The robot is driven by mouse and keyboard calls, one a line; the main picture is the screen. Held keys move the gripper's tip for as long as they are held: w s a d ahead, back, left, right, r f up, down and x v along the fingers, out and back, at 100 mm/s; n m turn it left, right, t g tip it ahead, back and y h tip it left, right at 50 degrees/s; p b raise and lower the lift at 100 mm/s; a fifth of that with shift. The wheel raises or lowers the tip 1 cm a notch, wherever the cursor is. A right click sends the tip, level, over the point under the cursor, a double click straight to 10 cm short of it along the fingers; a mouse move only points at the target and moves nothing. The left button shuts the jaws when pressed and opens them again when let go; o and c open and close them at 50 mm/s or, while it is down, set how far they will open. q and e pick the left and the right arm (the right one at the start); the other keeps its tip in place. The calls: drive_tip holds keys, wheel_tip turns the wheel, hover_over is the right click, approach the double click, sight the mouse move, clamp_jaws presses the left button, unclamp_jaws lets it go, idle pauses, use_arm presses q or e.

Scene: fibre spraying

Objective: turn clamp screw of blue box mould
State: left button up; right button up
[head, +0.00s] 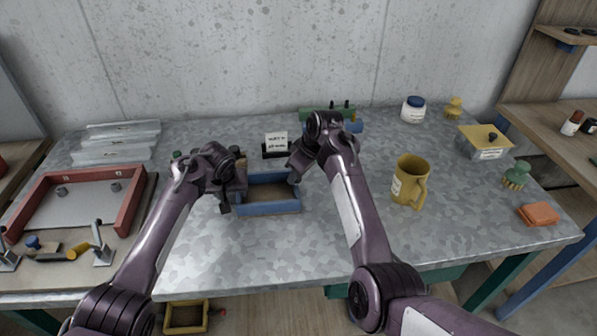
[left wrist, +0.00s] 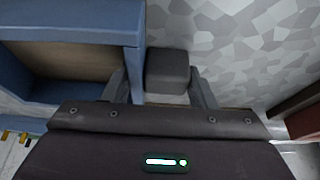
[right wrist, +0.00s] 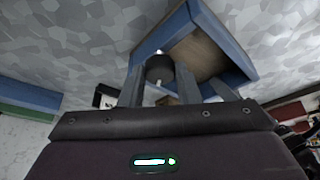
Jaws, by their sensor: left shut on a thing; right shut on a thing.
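The blue box mould (head: 268,208) sits on the grey table in front of me; it is a blue frame with an open, tan inside. My left gripper (head: 226,207) is at its left side. In the left wrist view a dark grey block (left wrist: 168,72) beside the blue wall is between the fingers, and the gripper is shut on it. My right gripper (head: 295,176) is at the mould's right side. In the right wrist view it is shut on a dark round knob (right wrist: 160,68), the clamp screw, next to the mould's corner. The knob is hidden in the head view.
A yellow mug (head: 408,182) stands to the right. A red frame (head: 130,205) on a tray lies at left, with toggle clamps in front. A small sign (head: 276,142) stands behind the mould. The table in front of the mould is clear.

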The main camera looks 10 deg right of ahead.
drive_tip(key=m+h, duration=0.1)
drive_tip(key=m, duration=0.2)
drive_tip(key=m+t+h, duration=0.1)
drive_tip(key=m, duration=0.2)
drive_tip(key=shift+s+a, duration=0.1)
drive_tip(key=shift+a, duration=0.05)
idle(0.4)
drive_tip(key=o, duration=1)
drive_tip(key=shift+r, duration=0.1)
drive_tip(key=v, duration=0.7)
drive_tip(key=shift+s+a+r, duration=0.1)
drive_tip(key=shift+s, duration=0.05)
